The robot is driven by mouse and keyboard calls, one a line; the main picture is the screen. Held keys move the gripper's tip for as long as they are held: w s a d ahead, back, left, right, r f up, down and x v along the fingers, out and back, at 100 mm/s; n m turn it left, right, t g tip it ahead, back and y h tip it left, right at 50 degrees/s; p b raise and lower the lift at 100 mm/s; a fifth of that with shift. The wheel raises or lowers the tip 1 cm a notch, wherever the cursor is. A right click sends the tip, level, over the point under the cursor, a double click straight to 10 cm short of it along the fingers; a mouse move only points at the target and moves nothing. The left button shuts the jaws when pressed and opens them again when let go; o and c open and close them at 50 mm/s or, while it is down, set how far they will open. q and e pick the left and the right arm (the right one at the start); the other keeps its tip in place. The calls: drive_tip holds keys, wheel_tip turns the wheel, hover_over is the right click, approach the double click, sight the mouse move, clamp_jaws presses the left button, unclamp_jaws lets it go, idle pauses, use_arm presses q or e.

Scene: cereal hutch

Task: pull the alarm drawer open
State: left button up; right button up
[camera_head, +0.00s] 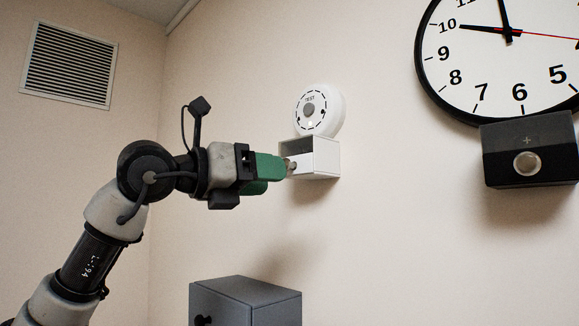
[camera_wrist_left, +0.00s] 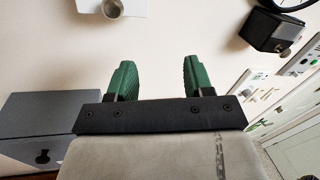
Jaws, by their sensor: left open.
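A small white box (camera_head: 325,158), which I take for the alarm drawer, is on the wall directly under a round white alarm (camera_head: 318,112). A round metal knob (camera_head: 291,165) is on its front. How far the drawer is out is hard to tell. My left gripper (camera_head: 276,168) has green fingers close to the knob in the head view. In the left wrist view the gripper (camera_wrist_left: 158,65) is open with nothing between its fingers. The knob (camera_wrist_left: 112,9) shows there beyond the fingertips and to their left. My right gripper is not in view.
A grey cabinet (camera_head: 262,294) with a dark knob (camera_head: 203,320) is below the gripper. A black box (camera_head: 550,137) with a round silver knob is under the wall clock (camera_head: 480,70) at right. A vent (camera_head: 70,65) is high at left. Wall between is bare.

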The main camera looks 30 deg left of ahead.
use_arm(q)
drive_tip(key=s+a+r+n+t+y, duration=0.1)
drive_tip(key=s+a+r+n+y, duration=0.15)
drive_tip(key=a+y, duration=0.2)
drive_tip(key=p, duration=0.4)
approach(303, 166)
drive_tip(key=w+a, duration=0.1)
drive_tip(key=w, duration=0.4)
drive_tip(key=shift+w+f+h, duration=0.2)
drive_tip(key=shift+w+h, duration=0.25)
drive_tip(key=shift+w, duration=0.35)
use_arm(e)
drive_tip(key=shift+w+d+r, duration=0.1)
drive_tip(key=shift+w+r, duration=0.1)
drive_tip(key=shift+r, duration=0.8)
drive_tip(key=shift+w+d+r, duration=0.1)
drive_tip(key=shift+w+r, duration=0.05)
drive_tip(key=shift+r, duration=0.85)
use_arm(q)
drive_tip(key=shift+c, duration=0.3)
clamp_jaws()
drive_tip(key=shift+s, duration=0.1)
